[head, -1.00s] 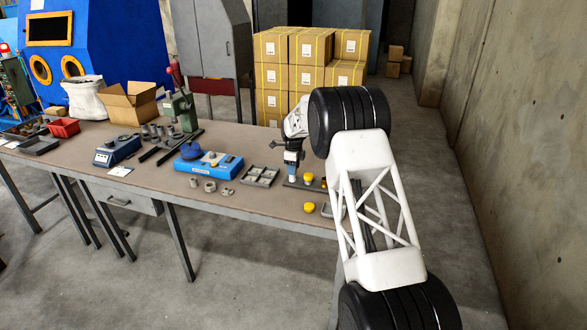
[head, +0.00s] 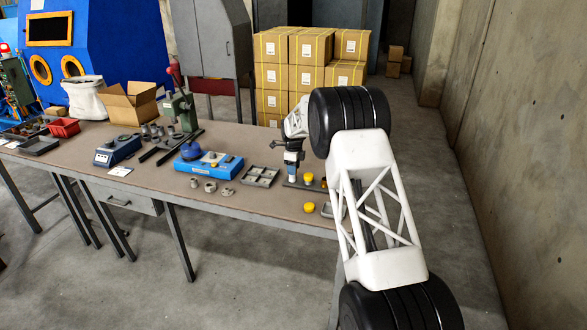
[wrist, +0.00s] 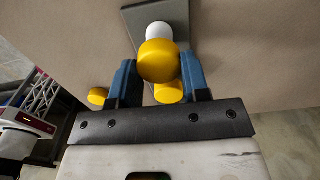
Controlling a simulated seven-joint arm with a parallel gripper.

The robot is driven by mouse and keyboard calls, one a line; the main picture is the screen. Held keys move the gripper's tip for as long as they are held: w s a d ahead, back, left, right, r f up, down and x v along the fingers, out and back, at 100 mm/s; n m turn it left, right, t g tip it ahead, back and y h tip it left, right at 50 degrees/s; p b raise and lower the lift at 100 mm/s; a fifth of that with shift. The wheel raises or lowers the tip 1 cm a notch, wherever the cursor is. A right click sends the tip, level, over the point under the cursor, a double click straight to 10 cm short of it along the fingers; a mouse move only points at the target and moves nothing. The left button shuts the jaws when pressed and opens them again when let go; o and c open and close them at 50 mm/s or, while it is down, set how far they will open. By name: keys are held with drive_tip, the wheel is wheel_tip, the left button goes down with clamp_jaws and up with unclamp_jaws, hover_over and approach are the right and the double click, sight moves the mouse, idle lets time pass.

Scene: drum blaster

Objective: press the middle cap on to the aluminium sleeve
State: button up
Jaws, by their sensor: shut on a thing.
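My gripper (head: 292,176) points down over the left end of a dark flat plate (head: 291,186) near the table's right end. In the wrist view its blue fingers (wrist: 158,66) are shut on a yellow cap (wrist: 158,62). A pale round sleeve (wrist: 158,29) shows just past that cap, on the grey plate (wrist: 176,13). I cannot tell whether cap and sleeve touch. Another yellow cap (wrist: 168,93) shows behind the held one, and one more (wrist: 98,96) lies to the left. In the head view the fingers hide the held cap.
Yellow caps stand right of the gripper (head: 308,178) and at the front of the table (head: 310,207). A grey divided tray (head: 260,177) and a blue device (head: 210,164) stand to the left. Small metal rings (head: 210,187) lie before the blue device.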

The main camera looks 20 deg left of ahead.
drive_tip(key=shift+f, duration=0.7)
idle(1.6)
drive_tip(key=o, duration=1)
drive_tip(key=shift+c, duration=0.2)
drive_tip(key=c, duration=0.3)
drive_tip(key=shift+r, duration=0.1)
drive_tip(key=shift+r, duration=2.4)
drive_tip(key=shift+r, duration=0.1)
